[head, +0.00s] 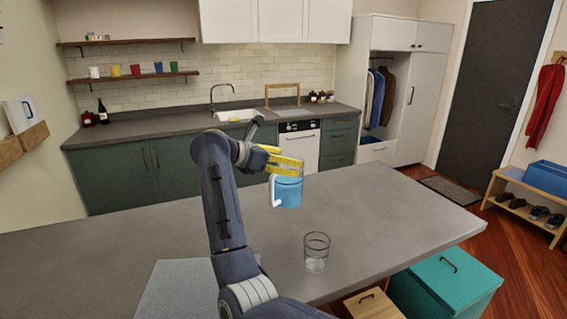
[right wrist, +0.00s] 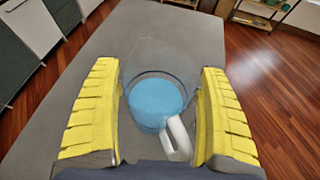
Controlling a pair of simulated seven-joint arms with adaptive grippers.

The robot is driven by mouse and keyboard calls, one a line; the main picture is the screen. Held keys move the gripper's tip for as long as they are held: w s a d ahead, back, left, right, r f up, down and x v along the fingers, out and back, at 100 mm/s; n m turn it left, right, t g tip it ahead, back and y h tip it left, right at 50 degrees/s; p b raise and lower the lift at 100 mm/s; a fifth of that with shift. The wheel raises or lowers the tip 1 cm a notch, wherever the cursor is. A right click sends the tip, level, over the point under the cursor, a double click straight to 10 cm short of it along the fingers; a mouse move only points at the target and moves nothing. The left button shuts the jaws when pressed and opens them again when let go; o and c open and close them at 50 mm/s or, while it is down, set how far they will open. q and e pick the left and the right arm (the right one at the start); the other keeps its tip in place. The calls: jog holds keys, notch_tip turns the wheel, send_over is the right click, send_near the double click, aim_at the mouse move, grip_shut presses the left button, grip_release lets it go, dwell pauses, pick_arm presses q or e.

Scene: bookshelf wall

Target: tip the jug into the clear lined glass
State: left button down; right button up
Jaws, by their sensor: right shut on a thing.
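The jug (head: 289,193) is blue with a white handle and looks upright over the grey counter. I cannot tell whether its base touches the counter. My right gripper (head: 283,163) is shut on it, with yellow fingers at its upper part. In the right wrist view, the jug's round mouth (right wrist: 155,103) shows blue inside, between the two fingers (right wrist: 160,115), with the white handle toward the wrist. The clear lined glass (head: 316,252) stands upright on the counter, nearer and slightly right of the jug, apart from it. My left gripper is out of view.
The counter (head: 390,215) is clear to the right of the glass. A light grey mat (head: 180,288) lies at the front left. A teal box (head: 445,283) and a wooden box (head: 373,304) stand beyond the counter's front edge.

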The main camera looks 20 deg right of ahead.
jog(key=s+d+f+m+t, duration=0.1)
jog(key=s+f+m+t, duration=0.3)
jog(key=s+f+m, duration=0.2)
jog(key=s+f, duration=0.2)
jog(key=s, duration=0.1)
jog(key=shift+d, duration=0.25)
dwell(0.8)
jog(key=shift+s+f, duration=0.15)
jog(key=shift+f, duration=0.05)
jog(key=shift+s+d+f, duration=0.1)
jog(key=shift+s+f, duration=0.05)
jog(key=shift+f, duration=0.1)
jog(key=shift+s+f+m+t, duration=0.25)
jog(key=shift+f+m+t, duration=0.15)
jog(key=shift+f+m, duration=0.1)
dwell(0.6)
jog(key=shift+s+r+m+t+h, duration=0.4)
jog(key=shift+s+m+t, duration=0.1)
jog(key=shift+m, duration=0.6)
dwell(3.4)
